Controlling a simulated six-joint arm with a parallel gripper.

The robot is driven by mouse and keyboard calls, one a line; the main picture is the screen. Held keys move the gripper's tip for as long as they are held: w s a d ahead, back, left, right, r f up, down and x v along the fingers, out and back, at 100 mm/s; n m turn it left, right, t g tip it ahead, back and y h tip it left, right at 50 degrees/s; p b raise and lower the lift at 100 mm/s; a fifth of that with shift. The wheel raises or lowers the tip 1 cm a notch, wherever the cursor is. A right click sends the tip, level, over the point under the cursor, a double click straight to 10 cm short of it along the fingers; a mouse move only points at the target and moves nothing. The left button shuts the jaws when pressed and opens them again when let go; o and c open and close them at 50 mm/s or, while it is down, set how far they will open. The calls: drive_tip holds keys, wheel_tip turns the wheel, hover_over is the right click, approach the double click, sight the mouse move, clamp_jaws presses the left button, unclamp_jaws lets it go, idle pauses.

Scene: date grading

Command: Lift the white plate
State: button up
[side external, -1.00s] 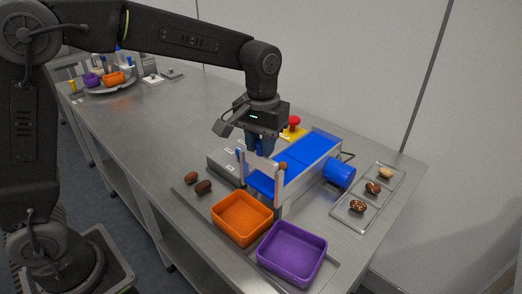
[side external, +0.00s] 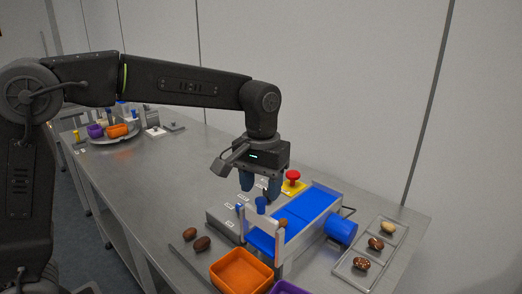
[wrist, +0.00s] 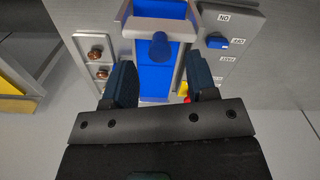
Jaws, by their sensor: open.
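The white plate (side external: 262,219) stands upright between two posts at the front end of a blue conveyor. A blue knob (side external: 261,205) sticks up from the plate's top edge. In the wrist view the same knob (wrist: 160,46) shows beyond my fingers, roughly centred between them. My gripper (side external: 261,188) is open and empty, with its fingertips just above the knob and apart from it. How deep the plate sits between the posts is hard to tell.
An orange bin (side external: 241,272) and a purple bin (side external: 288,287) stand in front. Two dates (side external: 202,243) lie left of them.

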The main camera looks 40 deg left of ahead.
sight(258, 200)
wheel_tip(258, 200, up, 10)
drive_tip(key=shift+r, duration=0.15)
idle(0.5)
drive_tip(key=s+a+f+m+t, duration=0.1)
drive_tip(key=s+a+f+t, duration=0.1)
drive_tip(key=s, duration=0.4)
drive_tip(key=s+a+f+m+t, duration=0.1)
drive_tip(key=s+a+f, duration=0.2)
drive_tip(key=s+f, duration=0.2)
drive_tip(key=s+a+f+m+t, duration=0.1)
drive_tip(key=s+a+f+t, duration=0.1)
drive_tip(key=s, duration=0.7)
drive_tip(key=shift+s+a+f+t, duration=0.15)
drive_tip(key=shift+a+f+t, duration=0.15)
drive_tip(key=shift+a+f, duration=0.4)
drive_tip(key=shift+d+f, duration=0.1)
drive_tip(key=shift+d, duration=0.05)
idle(1.1)
